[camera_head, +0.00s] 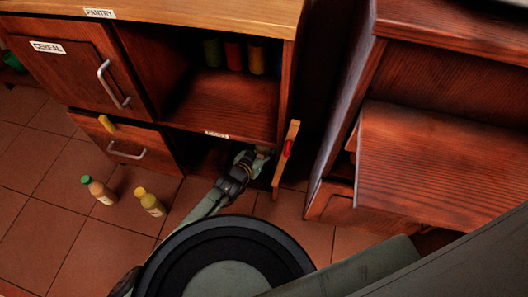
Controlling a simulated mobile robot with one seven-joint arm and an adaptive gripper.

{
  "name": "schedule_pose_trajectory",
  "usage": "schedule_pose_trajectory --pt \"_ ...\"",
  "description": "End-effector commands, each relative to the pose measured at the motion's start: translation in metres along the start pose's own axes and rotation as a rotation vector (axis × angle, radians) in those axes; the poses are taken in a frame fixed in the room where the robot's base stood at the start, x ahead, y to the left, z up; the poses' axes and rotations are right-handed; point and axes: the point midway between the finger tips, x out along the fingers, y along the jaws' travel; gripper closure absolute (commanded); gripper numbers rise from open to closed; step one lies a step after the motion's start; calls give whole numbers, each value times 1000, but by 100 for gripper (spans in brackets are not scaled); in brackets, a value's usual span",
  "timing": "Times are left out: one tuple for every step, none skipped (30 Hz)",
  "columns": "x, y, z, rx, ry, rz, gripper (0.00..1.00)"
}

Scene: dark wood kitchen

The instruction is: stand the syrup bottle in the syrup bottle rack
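My gripper (258,155) is at the lower opening of the cabinet, below the small label strip and left of the upright wood panel. A small brownish shape shows at its tip, and I cannot tell whether it is part of the syrup bottle or something else. The fingers are too small and dark to read. I cannot tell which bottle is the syrup bottle. No syrup bottle rack can be made out; the lower compartment is dark.
Green, red and yellow containers (234,56) stand on the cabinet's open shelf (220,100). A wood panel with a red handle (288,149) sticks out right of my gripper. More dark wood furniture (440,160) stands at right. Tiled floor is clear at lower left.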

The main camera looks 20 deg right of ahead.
Motion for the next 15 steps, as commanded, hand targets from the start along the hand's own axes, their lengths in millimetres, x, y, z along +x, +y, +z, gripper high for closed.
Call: schedule_pose_trajectory --pt "3 1 -2 0 2 1 95" --pt "5 1 -2 0 2 2 95" --pt "9 1 -3 -1 3 1 95" --pt "14 1 -5 -1 3 3 95" --pt "15 1 4 -2 0 1 95" --pt "17 0 11 -2 0 0 95" --pt "19 0 15 -2 1 0 95" --pt "20 0 19 -2 0 0 95" --pt "22 0 23 -2 1 0 95" --pt "23 0 25 -1 2 0 95" --pt "23 0 27 -1 2 0 95" --pt "24 0 28 -1 2 0 95" --pt "24 0 28 -1 2 0 95" --pt "24 0 28 -1 3 0 95" --pt "24 0 28 -1 3 0 95"
